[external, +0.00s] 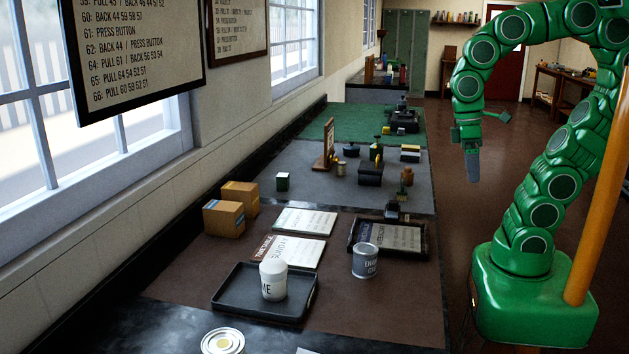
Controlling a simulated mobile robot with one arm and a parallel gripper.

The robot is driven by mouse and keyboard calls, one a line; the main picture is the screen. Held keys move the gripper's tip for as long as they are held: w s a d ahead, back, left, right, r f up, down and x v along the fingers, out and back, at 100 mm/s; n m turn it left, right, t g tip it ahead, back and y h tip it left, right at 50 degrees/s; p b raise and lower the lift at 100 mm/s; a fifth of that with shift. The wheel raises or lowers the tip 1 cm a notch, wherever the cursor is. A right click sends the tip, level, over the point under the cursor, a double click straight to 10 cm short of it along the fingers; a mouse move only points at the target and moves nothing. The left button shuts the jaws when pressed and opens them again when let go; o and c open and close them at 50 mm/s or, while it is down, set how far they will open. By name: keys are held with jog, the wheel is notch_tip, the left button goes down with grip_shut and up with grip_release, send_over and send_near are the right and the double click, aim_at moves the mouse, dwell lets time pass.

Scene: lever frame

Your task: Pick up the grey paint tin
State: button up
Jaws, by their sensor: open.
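A grey tin (365,261) with dark lettering on its side stands upright on the brown part of the long bench. It is just in front of a dark framed board and right of a black tray. My gripper (473,165) hangs at the end of my green arm, fingers down. It is open and empty, in the air to the right of the bench and well away from the tin. The lettering is only partly readable.
A white tin (273,280) stands on the black tray (232,303). Another pale tin (223,342) is at the bottom edge. The framed board (417,250) lies behind the grey tin. Cardboard boxes (224,218) stand along the wall. Bare bench lies in front of the grey tin.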

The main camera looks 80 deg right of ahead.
jog(key=w+a+f+m+g+y, duration=0.1)
jog(key=w+a+m+y, duration=0.35)
jog(key=a, duration=0.25)
jog(key=r+m+t+y, duration=0.1)
jog(key=m+t+y, duration=0.2)
jog(key=m+y, duration=0.8)
send_over(366, 248)
jog(key=d, duration=0.5)
jog(key=m+h, duration=0.2)
jog(key=h, duration=0.1)
jog(key=shift+y, duration=0.25)
notch_tip(366, 248, down, 15)
jog(key=shift+s+r, duration=0.1)
jog(key=shift+r, duration=0.1)
jog(key=shift+f, duration=0.45)
jog(key=shift+a+f, duration=0.1)
jog(key=shift+a, duration=0.15)
jog(key=shift+x, duration=3.7)
